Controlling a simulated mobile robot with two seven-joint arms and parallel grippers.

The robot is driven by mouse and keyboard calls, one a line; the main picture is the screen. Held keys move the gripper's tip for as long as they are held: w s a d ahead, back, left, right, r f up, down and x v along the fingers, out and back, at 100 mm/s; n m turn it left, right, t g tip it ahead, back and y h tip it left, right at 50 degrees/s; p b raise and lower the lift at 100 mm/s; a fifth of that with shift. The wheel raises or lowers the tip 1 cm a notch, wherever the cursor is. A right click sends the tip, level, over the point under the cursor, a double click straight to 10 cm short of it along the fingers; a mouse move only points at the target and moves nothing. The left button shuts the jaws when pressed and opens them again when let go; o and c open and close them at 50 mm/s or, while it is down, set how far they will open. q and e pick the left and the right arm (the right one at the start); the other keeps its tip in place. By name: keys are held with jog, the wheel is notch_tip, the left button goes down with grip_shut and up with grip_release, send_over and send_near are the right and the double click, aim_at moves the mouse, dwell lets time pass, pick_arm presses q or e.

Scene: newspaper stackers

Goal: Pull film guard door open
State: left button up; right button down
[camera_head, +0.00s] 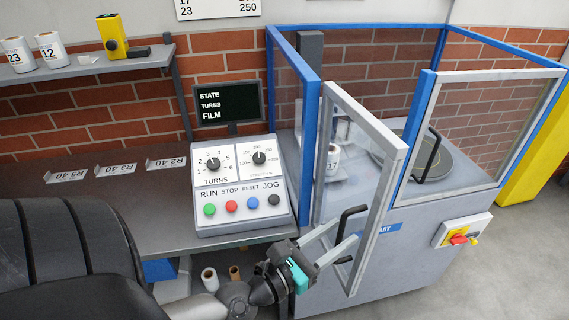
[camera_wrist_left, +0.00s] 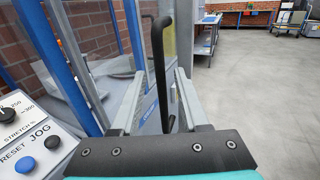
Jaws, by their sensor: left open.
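The film guard door is a clear panel in a grey frame (camera_head: 378,222), standing ajar, swung out from the blue guard post. Its black bar handle (camera_head: 352,211) is on the side facing my left arm. My left gripper (camera_head: 345,238) is open at this handle. In the left wrist view the handle (camera_wrist_left: 160,50) runs upright between the two spread fingers of the gripper (camera_wrist_left: 160,85), with gaps visible on both sides. Whether a finger touches it I cannot tell. My right gripper is not in view.
A control panel (camera_head: 240,185) with knobs and coloured buttons stands left of the door. A second framed panel (camera_head: 496,75) with a black handle (camera_head: 430,155) is at the right. A turntable (camera_head: 405,160) is inside the guard. Grey floor (camera_head: 520,265) is free at the right.

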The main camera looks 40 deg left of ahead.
pick_arm(q)
jog(key=s+a+b, duration=0.1)
jog(key=s+a, duration=0.1)
jog(key=s, duration=1.2)
jog(key=shift+a, duration=0.35)
